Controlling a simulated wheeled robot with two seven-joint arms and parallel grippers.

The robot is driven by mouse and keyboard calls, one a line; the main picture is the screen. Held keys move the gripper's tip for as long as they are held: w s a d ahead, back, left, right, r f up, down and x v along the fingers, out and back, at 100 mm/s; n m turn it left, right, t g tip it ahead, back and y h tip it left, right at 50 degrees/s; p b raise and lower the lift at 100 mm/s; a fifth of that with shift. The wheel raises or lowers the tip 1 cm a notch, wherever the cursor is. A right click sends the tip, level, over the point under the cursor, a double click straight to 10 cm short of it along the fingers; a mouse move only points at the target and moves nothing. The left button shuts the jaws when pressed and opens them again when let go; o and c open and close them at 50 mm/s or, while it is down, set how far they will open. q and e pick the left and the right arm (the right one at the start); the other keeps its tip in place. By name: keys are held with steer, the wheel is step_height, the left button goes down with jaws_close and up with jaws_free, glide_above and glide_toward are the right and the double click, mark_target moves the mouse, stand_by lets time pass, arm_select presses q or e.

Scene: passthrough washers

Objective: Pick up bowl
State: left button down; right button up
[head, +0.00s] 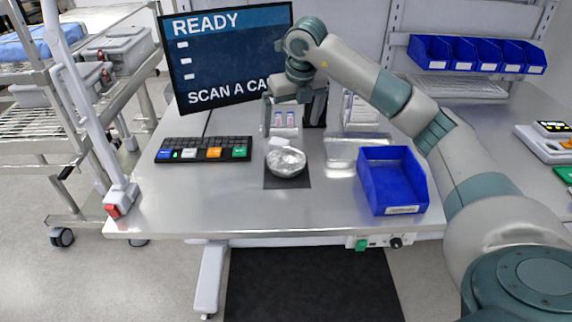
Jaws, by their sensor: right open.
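A shiny silver bowl (286,162) sits on a small dark mat (287,183) on the metal table, in the middle of the head view. It seems to hold something crumpled or clear, too small to tell. My right gripper (294,113) is open and points down above and behind the bowl, in front of the monitor. It is apart from the bowl. Its fingertips are small and partly hard to make out against the background. My left gripper is not in view.
A keyboard (204,149) lies left of the bowl, and a blue bin (393,181) stands to its right. A monitor (226,55) and two small vials (284,119) are behind. The table's front edge is clear.

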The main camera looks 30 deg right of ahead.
steer(key=p+x, duration=0.2)
steer(key=x, duration=0.2)
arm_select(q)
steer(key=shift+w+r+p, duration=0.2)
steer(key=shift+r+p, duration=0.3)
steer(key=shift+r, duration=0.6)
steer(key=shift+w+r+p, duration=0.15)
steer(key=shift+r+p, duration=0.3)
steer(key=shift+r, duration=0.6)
arm_select(e)
glide_toward(285, 168)
steer(key=shift+w+a+f, duration=0.1)
steer(key=shift+w, duration=0.25)
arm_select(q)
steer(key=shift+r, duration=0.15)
arm_select(e)
steer(key=shift+f+p, duration=0.25)
steer(key=shift+p, duration=0.15)
steer(key=shift+f+p, duration=0.7)
steer(key=shift+p+x, duration=0.5)
steer(key=shift+x, duration=0.5)
steer(key=shift+w+f, duration=0.2)
steer(key=shift+f, duration=0.45)
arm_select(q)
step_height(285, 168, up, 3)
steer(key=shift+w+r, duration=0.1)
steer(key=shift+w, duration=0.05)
